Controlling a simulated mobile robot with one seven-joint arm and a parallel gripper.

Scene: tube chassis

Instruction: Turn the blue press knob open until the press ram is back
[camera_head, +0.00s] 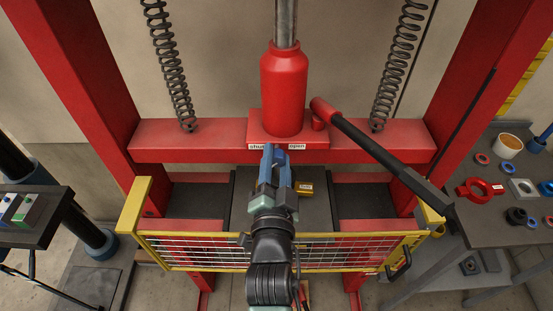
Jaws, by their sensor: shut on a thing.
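The red press cylinder (284,92) stands upright on the red crossbeam (190,137), with a silver ram rod (286,22) showing out of its top. A base block below it carries a "shut" label (258,146) at left and an "open" label (297,146) at right. My gripper (272,152) reaches forward to the block between these labels and is shut on the blue press knob there. The knob is mostly hidden by the fingers, so its turn angle cannot be told.
A black-handled pump lever (375,148) slopes down to the right of the cylinder. A yellow mesh guard (200,252) crosses the front, under my arm. A small brass block (305,189) lies on the dark press plate (318,215). Tables flank both sides.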

